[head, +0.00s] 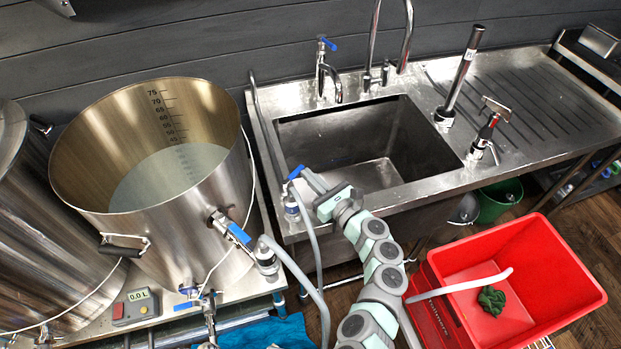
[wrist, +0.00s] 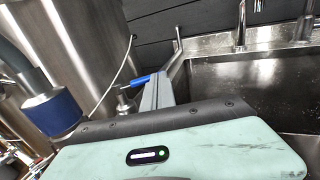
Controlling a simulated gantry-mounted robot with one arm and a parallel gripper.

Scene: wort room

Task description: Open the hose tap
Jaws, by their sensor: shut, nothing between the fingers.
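The hose tap (head: 291,207) stands at the left front corner of the steel sink, with a blue lever (head: 295,172) on top and a grey hose (head: 312,240) hanging from it. In the wrist view the same blue lever (wrist: 141,80) points toward my fingers. My gripper (head: 312,180) is shut and empty, just right of the lever and close to its height. In the wrist view its fingers (wrist: 158,90) are beside the lever's end; I cannot tell whether they touch. The tap's lower body is partly hidden behind my gripper in the wrist view.
A large steel kettle (head: 150,240) with a blue-handled valve (head: 235,232) stands left. A second tap (head: 328,75) is behind the sink basin (head: 340,130). A red crate (head: 575,290) holds a white hose end and a green cloth (head: 491,300). Space above the basin is free.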

